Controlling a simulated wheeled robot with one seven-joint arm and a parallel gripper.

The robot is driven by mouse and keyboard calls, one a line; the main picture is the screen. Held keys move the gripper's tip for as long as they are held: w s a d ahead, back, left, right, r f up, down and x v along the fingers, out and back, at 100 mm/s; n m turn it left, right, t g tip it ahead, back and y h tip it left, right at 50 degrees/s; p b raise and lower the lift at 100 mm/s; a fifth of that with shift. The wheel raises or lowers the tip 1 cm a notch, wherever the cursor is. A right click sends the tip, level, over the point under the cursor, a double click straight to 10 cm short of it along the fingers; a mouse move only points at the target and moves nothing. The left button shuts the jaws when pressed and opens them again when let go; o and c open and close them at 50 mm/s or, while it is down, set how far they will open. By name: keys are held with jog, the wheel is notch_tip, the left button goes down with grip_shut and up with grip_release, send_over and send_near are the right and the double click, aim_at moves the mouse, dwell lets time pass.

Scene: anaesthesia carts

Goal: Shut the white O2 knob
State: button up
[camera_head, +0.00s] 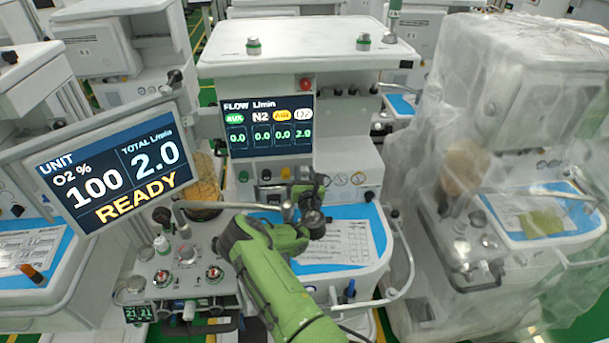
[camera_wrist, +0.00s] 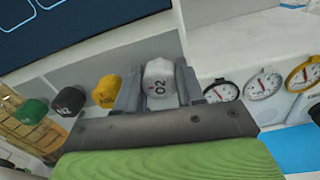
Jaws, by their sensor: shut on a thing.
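The white O2 knob (camera_wrist: 159,83) sits between my gripper's two fingers (camera_wrist: 159,90) in the wrist view. The fingers press on its left and right sides, and its "O2" label faces the camera, slightly tilted. In the head view my green arm reaches to the cart's knob row, and my gripper (camera_head: 306,190) hides the white knob. The flow screen (camera_head: 268,127) reads O2 2.0, with AUX, N2 and AIR at 0.0. The unit screen (camera_head: 112,172) reads O2 100 %, total 2.0, READY.
Left of the held knob are a yellow knob (camera_wrist: 106,91), a black knob (camera_wrist: 69,101) and a green knob (camera_wrist: 31,111). Round gauges (camera_wrist: 263,84) are close on the right. A plastic-covered cart (camera_head: 500,150) stands to the right.

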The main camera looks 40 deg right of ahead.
jog(key=m+b, duration=0.2)
jog(key=m, duration=0.2)
jog(key=m+b, duration=0.1)
jog(key=m, duration=0.3)
jog(key=m+b, duration=0.1)
jog(key=m, duration=0.2)
jog(key=shift+b, duration=0.35)
jog(key=shift+m+b, duration=0.55)
jog(key=shift+m, duration=1.35)
jog(key=o, duration=0.8)
jog(key=shift+s, duration=0.1)
